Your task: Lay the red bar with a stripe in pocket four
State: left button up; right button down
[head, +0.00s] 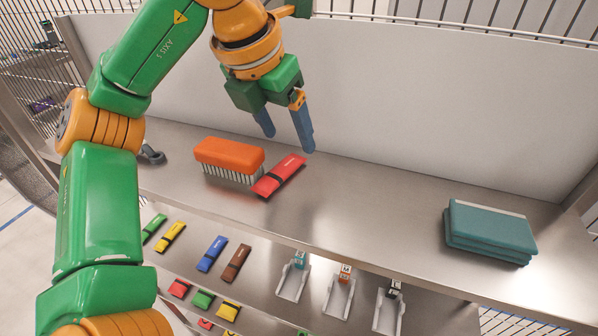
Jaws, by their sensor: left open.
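The red bar with a dark stripe (279,175) lies slantwise on the upper metal shelf, just right of an orange brush. My left gripper (288,138) is open and empty, above and behind the bar, its two blue fingers pointing down. It appears apart from the bar. On the lower level are three pale pocket-like holders: one with a teal tag (291,283), one with an orange tag (338,298) and one with a dark tag (387,314). Their markings are too small to read, so I cannot tell which is pocket four. My right gripper is not in view.
The orange brush (230,154) stands close left of the red bar. Teal folded cloths or pads (490,230) lie at the right. Green, yellow, blue (212,254) and brown bars (236,263) lie below. The upper shelf (380,205) is clear between bar and pads; a white panel stands behind.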

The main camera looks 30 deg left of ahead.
aim_at(292, 159)
pick_arm(q)
jog(key=f, duration=0.1)
jog(key=a+f, duration=0.1)
jog(key=shift+w+a+f, duration=0.2)
jog(key=shift+w+f, duration=0.15)
jog(key=shift+f, duration=0.05)
jog(key=x, duration=0.2)
jog(key=shift+w+a+f, duration=0.1)
jog(key=shift+w+f, duration=0.15)
jog(key=shift+w+d+f, duration=0.15)
jog(key=shift+d+f, duration=0.05)
jog(key=shift+d+r, duration=0.1)
jog(key=shift+d, duration=0.2)
jog(key=shift+a, duration=0.1)
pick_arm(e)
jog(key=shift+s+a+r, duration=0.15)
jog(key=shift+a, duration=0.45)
pick_arm(q)
jog(key=shift+a+f, duration=0.1)
jog(key=shift+f, duration=0.1)
grip_shut()
